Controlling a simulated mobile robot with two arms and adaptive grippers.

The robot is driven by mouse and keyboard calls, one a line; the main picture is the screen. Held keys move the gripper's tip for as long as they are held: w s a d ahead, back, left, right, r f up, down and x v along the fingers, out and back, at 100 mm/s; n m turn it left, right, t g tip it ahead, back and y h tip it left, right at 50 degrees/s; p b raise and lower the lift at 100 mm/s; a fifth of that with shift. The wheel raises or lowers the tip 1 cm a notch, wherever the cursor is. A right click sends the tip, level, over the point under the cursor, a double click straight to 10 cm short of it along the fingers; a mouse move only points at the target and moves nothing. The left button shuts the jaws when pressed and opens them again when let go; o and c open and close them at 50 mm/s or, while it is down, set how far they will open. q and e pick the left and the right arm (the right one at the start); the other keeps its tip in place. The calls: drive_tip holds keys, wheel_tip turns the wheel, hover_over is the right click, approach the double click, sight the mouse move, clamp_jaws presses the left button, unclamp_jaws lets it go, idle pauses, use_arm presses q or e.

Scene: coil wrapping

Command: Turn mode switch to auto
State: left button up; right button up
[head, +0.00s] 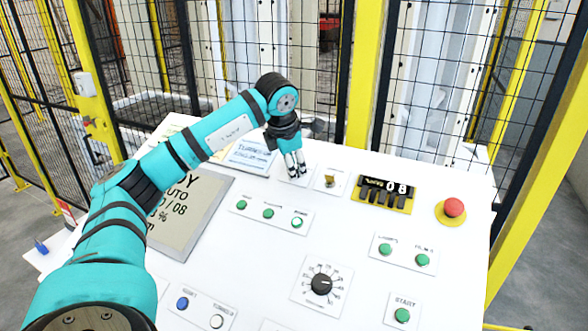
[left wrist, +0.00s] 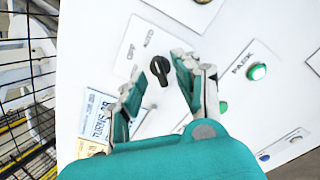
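In the left wrist view, the fingers of my left gripper (left wrist: 157,65) are apart, one on each side of the knob. A gap shows between each finger and the knob. My right gripper is not in view.
Green buttons (head: 268,213), a dial (head: 321,284) and a display (head: 186,212) lie nearer. A mesh fence (head: 440,95) stands behind.

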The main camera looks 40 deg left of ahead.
use_arm(q)
drive_tip(key=v, duration=1)
drive_tip(key=shift+s+d, duration=0.1)
drive_tip(key=shift+s, duration=0.05)
